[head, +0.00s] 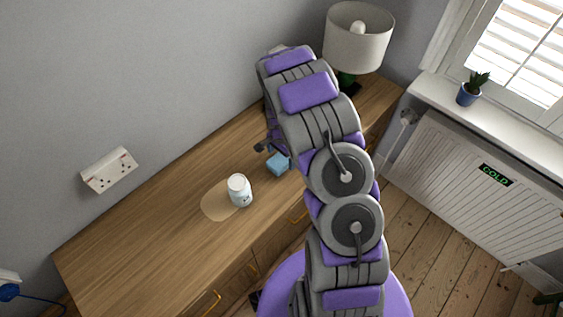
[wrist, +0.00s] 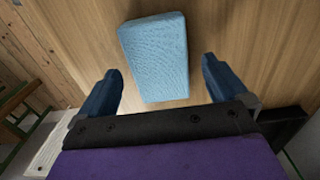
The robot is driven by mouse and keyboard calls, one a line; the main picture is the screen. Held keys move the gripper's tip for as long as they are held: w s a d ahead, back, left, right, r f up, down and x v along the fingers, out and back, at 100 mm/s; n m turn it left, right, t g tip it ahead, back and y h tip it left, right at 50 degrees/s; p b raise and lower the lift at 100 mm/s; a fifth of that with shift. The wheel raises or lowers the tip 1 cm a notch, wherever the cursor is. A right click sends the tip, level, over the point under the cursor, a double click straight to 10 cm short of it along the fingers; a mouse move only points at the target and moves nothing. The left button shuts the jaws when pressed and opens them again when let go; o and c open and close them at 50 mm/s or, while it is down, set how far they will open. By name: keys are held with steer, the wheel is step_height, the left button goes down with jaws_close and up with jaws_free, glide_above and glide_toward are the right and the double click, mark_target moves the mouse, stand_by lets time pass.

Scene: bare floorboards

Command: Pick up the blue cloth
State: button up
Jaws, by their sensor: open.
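The blue cloth (head: 278,164) is a small light-blue block shape on the wooden sideboard top, partly hidden by my arm in the head view. In the wrist view the cloth (wrist: 157,58) lies at the top middle, just beyond my fingertips. My gripper (wrist: 160,80) is open, with one blue finger at the left and one at the right. Nothing shows between the fingers except the near end of the cloth and bare wood. In the head view my gripper (head: 268,147) is just above the cloth and mostly hidden by my arm.
The sideboard (head: 150,235) also holds a white jar (head: 240,190) beside a pale spill patch (head: 217,203), left of the cloth. A lamp (head: 358,40) stands at the far right end. A wall (head: 130,70) runs along the back. A radiator (head: 470,185) is at the right.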

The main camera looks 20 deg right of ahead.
step_height(320, 180, down, 2)
steer(key=shift+f, duration=0.1)
steer(key=shift+c, duration=0.4)
steer(key=c, duration=1)
steer(key=shift+c, duration=0.2)
steer(key=shift+r, duration=0.65)
steer(key=r, duration=0.1)
steer(key=r+p, duration=0.1)
steer(key=shift+s+a+r, duration=0.1)
steer(key=shift+s+r, duration=0.2)
steer(key=s+a, duration=0.1)
steer(key=s, duration=0.4)
steer(key=s+a+p, duration=0.1)
steer(key=s, duration=0.4)
steer(key=s+a+r, duration=0.1)
steer(key=s, duration=0.4)
steer(key=shift+a+r, duration=0.1)
steer(key=shift+a, duration=0.3)
